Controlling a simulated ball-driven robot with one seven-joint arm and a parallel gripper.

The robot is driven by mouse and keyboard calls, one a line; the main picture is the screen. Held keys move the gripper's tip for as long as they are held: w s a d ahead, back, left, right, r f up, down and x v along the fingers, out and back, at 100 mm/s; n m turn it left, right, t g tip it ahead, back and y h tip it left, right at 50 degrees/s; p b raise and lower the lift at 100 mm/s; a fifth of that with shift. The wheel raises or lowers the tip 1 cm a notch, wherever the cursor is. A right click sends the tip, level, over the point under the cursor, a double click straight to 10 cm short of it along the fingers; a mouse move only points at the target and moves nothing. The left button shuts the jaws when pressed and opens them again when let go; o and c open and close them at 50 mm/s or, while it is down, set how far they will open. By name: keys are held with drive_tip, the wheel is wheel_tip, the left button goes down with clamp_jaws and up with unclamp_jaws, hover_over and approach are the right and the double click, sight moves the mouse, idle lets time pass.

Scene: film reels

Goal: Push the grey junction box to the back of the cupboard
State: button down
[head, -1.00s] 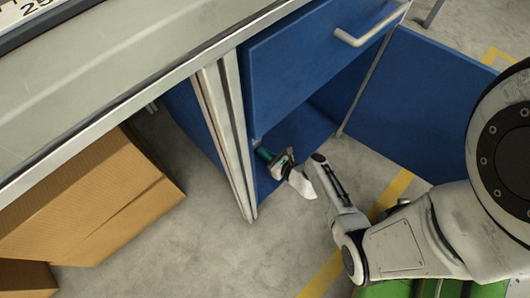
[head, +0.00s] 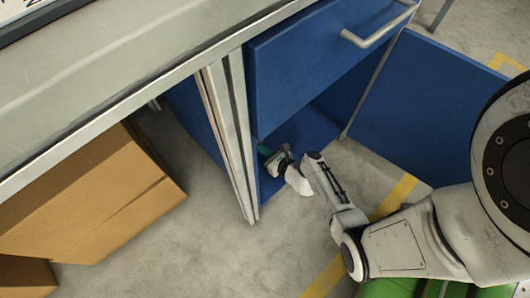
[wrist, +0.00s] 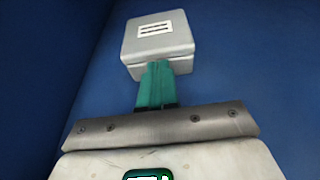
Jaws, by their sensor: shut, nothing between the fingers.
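The grey junction box (wrist: 157,42) shows in the wrist view, a light grey block with a white label on top, standing on blue cupboard surface. In the head view it is hidden behind the cupboard front. My gripper (wrist: 156,68) has teal fingers that are closed together with nothing between them. Their tips are at the near side of the box and look close to or against it; I cannot tell if they touch. In the head view my gripper (head: 265,151) reaches into the open lower part of the blue cupboard (head: 300,140), under the drawer.
The blue drawer front (head: 325,65) with its handle is above the opening. The open door (head: 425,110) stands to the right. A metal leg post (head: 232,140) is left of the opening. Cardboard boxes (head: 90,200) are at the left on the floor.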

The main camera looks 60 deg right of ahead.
drive_tip(key=shift+w+d+b, duration=0.35)
drive_tip(key=shift+w+b, duration=0.05)
drive_tip(key=shift+w, duration=1.1)
drive_tip(key=shift+w+d+b, duration=0.35)
drive_tip(key=shift+w+d, duration=0.05)
drive_tip(key=shift+w, duration=1.05)
drive_tip(key=shift+w+d+b, duration=0.35)
drive_tip(key=shift+w+b, duration=0.05)
drive_tip(key=shift+w, duration=1.1)
drive_tip(key=shift+s+a+r+p, duration=0.2)
drive_tip(key=shift+s+r+p, duration=0.3)
drive_tip(key=shift+s+p, duration=0.25)
drive_tip(key=shift+s+a+r+p, duration=0.2)
drive_tip(key=shift+s+r+p, duration=0.3)
drive_tip(key=shift+s+p, duration=0.25)
drive_tip(key=shift+s+a+r+p, duration=0.2)
drive_tip(key=shift+s+r+p, duration=0.35)
drive_tip(key=shift+s, duration=0.45)
